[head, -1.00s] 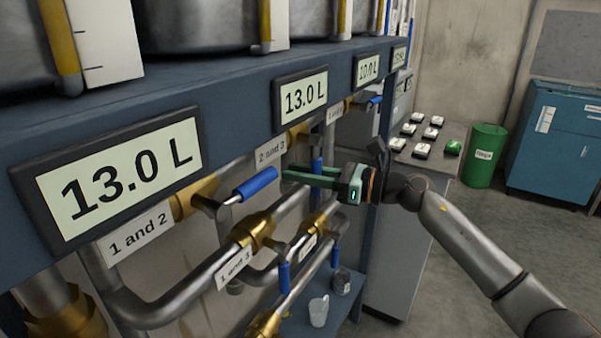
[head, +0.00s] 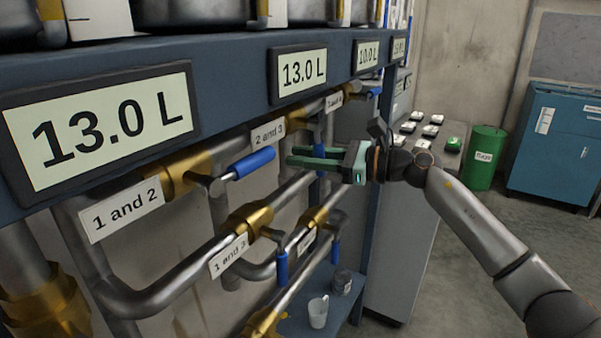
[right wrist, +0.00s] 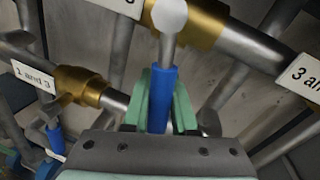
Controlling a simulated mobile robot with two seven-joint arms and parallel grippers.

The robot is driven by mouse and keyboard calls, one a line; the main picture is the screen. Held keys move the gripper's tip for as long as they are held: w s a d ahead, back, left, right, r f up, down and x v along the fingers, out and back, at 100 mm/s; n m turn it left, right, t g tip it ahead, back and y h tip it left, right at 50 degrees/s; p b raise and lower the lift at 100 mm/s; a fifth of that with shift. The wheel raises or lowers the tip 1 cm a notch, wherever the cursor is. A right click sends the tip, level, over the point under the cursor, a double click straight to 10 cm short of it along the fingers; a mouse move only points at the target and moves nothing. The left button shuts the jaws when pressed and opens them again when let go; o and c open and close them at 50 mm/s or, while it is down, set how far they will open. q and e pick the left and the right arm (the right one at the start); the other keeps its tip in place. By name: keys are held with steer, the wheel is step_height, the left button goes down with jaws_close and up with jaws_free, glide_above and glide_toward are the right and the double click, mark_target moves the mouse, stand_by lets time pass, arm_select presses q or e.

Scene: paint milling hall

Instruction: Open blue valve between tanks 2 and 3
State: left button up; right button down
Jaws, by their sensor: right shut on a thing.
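The label "2 and 3" (head: 268,133) hangs on the upper pipe in the head view. Below and right of it, my right gripper (head: 292,156) reaches in from the right. The blue valve handle (right wrist: 158,100) shows in the right wrist view, on a grey stem below a brass valve body (right wrist: 195,22). The green fingers of my right gripper are shut on this handle, one on each side. In the head view the handle is mostly hidden behind the fingers and appears to point down. My left gripper is not in view.
The blue handle of valve "1 and 2" (head: 252,163) lies close left of my fingers. The handle of valve "1 and 3" (head: 282,267) hangs down below.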

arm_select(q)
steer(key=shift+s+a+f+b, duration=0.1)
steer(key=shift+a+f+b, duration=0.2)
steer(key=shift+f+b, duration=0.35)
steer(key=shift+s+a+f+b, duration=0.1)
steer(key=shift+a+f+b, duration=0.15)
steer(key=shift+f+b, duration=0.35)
arm_select(e)
steer(key=w+n, duration=0.1)
steer(key=n, duration=0.1)
steer(key=w+d+r+n, duration=0.1)
steer(key=shift+d+n+h, duration=0.25)
steer(key=shift+n+h, duration=0.15)
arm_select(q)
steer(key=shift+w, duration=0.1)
arm_select(e)
steer(key=c, duration=0.8)
jaws_free()
steer(key=shift+c, duration=0.2)
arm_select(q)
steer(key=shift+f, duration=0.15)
arm_select(e)
steer(key=shift+o, duration=0.7)
